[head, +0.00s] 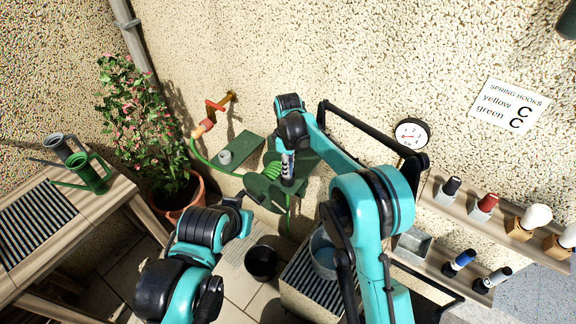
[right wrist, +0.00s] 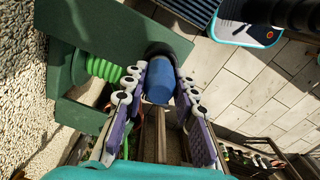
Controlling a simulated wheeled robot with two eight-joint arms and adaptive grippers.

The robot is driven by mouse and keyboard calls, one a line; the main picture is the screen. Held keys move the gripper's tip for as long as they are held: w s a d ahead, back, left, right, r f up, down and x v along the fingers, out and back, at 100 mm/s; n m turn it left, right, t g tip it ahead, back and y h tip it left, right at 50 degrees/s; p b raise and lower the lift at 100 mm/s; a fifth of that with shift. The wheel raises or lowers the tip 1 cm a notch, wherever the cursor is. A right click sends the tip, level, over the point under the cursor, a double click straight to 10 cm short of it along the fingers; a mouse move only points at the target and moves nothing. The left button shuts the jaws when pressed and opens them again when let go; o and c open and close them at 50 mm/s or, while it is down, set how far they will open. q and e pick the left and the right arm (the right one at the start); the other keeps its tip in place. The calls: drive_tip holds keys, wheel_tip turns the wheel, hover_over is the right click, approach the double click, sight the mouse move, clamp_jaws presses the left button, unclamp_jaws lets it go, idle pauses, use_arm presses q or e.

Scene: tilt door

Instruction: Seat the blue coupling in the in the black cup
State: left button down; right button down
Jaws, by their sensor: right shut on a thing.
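The blue coupling (right wrist: 160,82) sits between the two purple-padded fingers of my right gripper (right wrist: 160,98), which is shut on it. Its far end meets the black cup (right wrist: 159,49) on a dark green plate (right wrist: 118,30). I cannot tell how deep it sits in the cup. In the head view my right gripper (head: 288,168) points down at the green stand (head: 264,192), and the coupling is too small or hidden to make out there. My left gripper (head: 238,203) is low, left of the stand, and its jaws are unclear.
A black bucket (head: 262,262) and a blue bucket (head: 322,258) stand below the stand. A potted plant (head: 140,130) and a slatted bench (head: 80,215) are left; shelves with several handled items (head: 486,204) are right.

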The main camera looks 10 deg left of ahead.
drive_tip(key=shift+f, duration=0.35)
drive_tip(key=c, duration=1.1)
unclamp_jaws()
drive_tip(key=shift+r, duration=0.1)
wheel_tip(320, 180, up, 12)
drive_tip(key=shift+f, duration=0.1)
